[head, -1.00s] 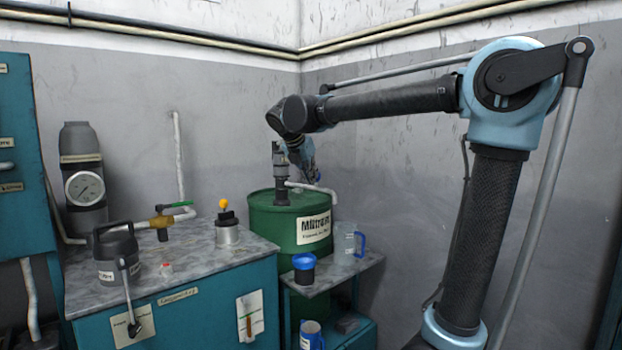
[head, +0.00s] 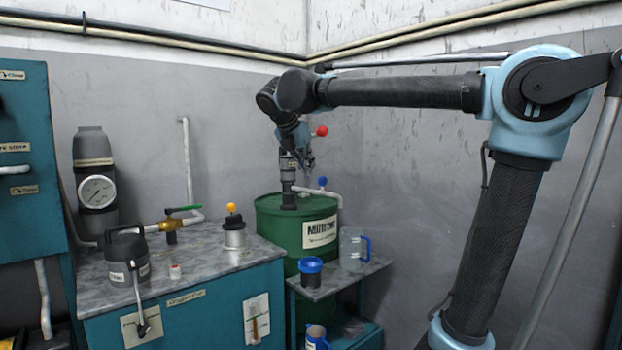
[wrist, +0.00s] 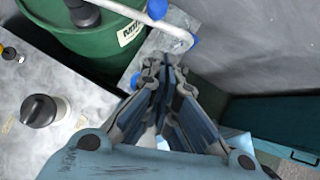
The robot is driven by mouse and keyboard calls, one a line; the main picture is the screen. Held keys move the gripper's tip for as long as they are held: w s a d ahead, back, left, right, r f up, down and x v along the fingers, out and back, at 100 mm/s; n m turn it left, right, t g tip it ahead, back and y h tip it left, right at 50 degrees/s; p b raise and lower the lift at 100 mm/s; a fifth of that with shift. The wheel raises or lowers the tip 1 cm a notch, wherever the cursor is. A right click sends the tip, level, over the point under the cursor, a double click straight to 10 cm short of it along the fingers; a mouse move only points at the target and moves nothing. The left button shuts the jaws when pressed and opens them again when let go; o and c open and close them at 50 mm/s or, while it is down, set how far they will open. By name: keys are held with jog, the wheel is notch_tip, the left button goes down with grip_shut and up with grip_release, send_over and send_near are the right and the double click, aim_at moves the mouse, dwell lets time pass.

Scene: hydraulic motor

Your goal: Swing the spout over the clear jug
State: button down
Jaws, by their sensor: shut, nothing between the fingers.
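The spout (head: 328,194) is a white pipe reaching right from the dark pump on top of the green drum (head: 285,228), its end bent down past the drum's right edge. A blue knob (head: 323,182) stands on it. The wrist view also shows the spout (wrist: 130,11) above my fingers. The clear jug (head: 351,246), with a blue handle, stands on the small shelf below and slightly right of the spout's end. In the wrist view I cannot make out its body. My gripper (wrist: 163,66) is shut and empty, near the spout and apart from it.
A red knob (head: 321,131) shows beside my gripper. A blue-rimmed dark cup (head: 310,270) stands left of the jug on the shelf (head: 328,284). A blue mug (head: 315,336) is lower down. The workbench (head: 205,267) with its fittings is at left; walls stand close behind.

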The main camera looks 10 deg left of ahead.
jog(key=a+f+m+t+h, duration=0.1)
jog(key=a+f+m+h, duration=0.25)
jog(key=a, duration=0.35)
jog(key=w+d+f, duration=0.4)
jog(key=w+d, duration=0.3)
jog(key=w, duration=0.1)
jog(key=shift+w+f, duration=0.15)
jog(key=shift+w, duration=0.05)
dwell(0.5)
jog(key=shift+n, duration=0.25)
